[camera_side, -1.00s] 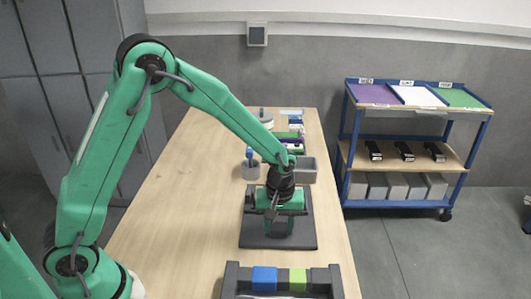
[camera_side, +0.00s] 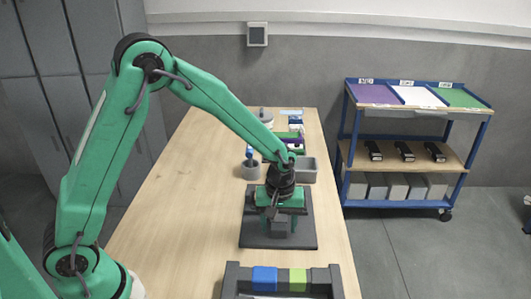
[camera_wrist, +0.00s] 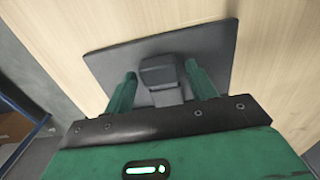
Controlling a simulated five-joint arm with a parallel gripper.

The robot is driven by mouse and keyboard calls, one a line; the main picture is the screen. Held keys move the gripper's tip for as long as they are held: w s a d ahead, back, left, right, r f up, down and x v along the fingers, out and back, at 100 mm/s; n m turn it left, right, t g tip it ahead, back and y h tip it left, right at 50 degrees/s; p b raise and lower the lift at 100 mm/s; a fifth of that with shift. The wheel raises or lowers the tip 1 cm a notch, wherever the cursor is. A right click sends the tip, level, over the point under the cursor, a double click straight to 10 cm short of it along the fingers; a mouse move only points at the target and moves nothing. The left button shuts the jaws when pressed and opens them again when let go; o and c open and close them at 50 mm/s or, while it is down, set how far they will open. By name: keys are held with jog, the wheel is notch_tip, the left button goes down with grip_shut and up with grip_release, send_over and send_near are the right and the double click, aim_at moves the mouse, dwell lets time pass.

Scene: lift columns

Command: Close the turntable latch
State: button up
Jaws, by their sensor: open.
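A flat dark grey plate (camera_side: 258,236) lies on the table, with a small dark block (camera_side: 280,228) standing on it, probably the latch. In the wrist view the block (camera_wrist: 160,72) is angular, with a narrower dark part running from it towards my gripper. My gripper (camera_wrist: 161,76) is open there, one green finger on each side of the block, with gaps between. In the side view my gripper (camera_side: 281,222) points down over the plate. Its body hides the plate's far middle. I cannot tell whether the fingertips touch the plate.
A dark rack with blue and green parts (camera_side: 265,279) stands at the table's near edge. The table's left side is clear. A blue cart (camera_side: 410,140) stands at right.

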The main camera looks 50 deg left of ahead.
jog(key=shift+r, duration=3.25)
